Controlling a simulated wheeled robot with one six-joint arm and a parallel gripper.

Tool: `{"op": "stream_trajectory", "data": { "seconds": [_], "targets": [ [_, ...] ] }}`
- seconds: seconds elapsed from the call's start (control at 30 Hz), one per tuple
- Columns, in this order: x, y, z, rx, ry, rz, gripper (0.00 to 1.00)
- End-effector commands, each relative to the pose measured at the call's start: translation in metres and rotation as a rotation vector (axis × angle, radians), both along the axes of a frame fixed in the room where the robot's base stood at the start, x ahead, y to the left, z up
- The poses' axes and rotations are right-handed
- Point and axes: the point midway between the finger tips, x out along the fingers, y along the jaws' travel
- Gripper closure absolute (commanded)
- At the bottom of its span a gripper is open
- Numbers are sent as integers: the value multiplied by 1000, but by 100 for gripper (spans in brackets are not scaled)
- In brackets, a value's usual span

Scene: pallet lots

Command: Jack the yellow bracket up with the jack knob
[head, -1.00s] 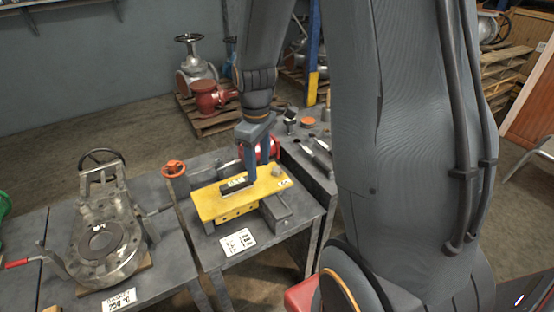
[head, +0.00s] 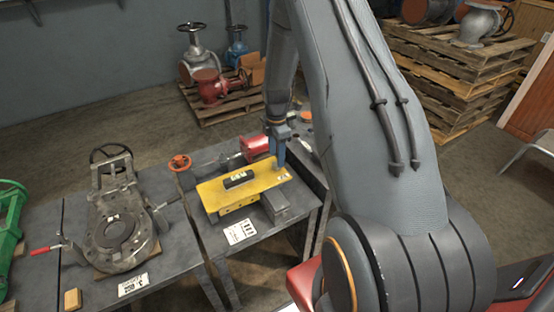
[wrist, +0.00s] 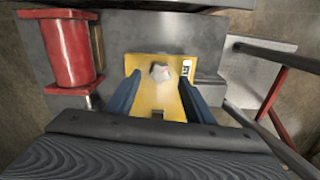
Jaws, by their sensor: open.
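My gripper (head: 280,163) is over the bracket's far right end. Its blue fingers (wrist: 159,82) are open, one on each side of the knob in the picture, with visible space between. I cannot tell their exact height over it.
A grey block (head: 278,204) sits at the bracket's front right. A red cylinder (head: 254,146) lies behind it, and an orange handwheel (head: 180,162) stands at the left. A large metal valve body (head: 115,232) occupies the left table. A white label card (head: 240,232) lies in front.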

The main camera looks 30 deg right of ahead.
Motion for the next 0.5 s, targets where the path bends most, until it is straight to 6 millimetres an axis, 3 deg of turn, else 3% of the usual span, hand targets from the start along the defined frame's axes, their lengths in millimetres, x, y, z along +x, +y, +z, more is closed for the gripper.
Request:
{"op": "stream_trajectory", "data": {
  "seconds": [0.2, 0.5],
  "targets": [
    [-1, 1, -25, 1, 2, -1, 52],
    [0, 0, -36, 0, -1, -1, 52]
  ]
}}
